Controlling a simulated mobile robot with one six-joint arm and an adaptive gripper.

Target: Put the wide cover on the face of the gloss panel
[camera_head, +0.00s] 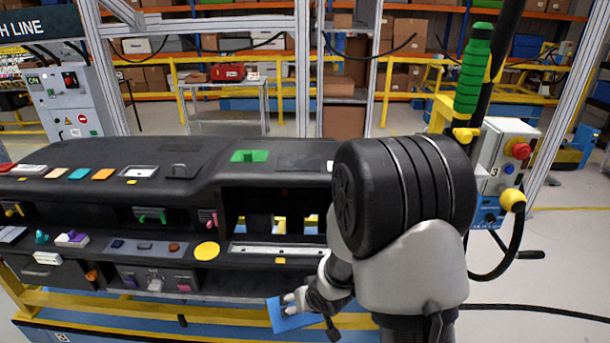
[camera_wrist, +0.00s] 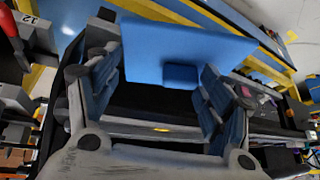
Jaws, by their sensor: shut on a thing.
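My gripper (camera_head: 312,300) is shut on a flat blue rectangular plate (camera_head: 284,317), which seems to be the wide cover. It is held in front of the dashboard module's lower front edge, apart from it. In the wrist view the plate (camera_wrist: 185,45) spans across and beyond the fingers (camera_wrist: 163,86), with a small blue block on its near face between them. I cannot tell for certain which part is the gloss panel; a smooth dark panel (camera_head: 302,161) lies on the dashboard top, partly hidden by my arm.
The black dashboard (camera_head: 120,155) carries several small coloured parts, a green piece (camera_head: 250,156) and a yellow disc (camera_head: 207,251). It rests on a yellow and blue frame (camera_head: 130,305). A control box (camera_head: 503,150) stands at right. Open floor lies at far right.

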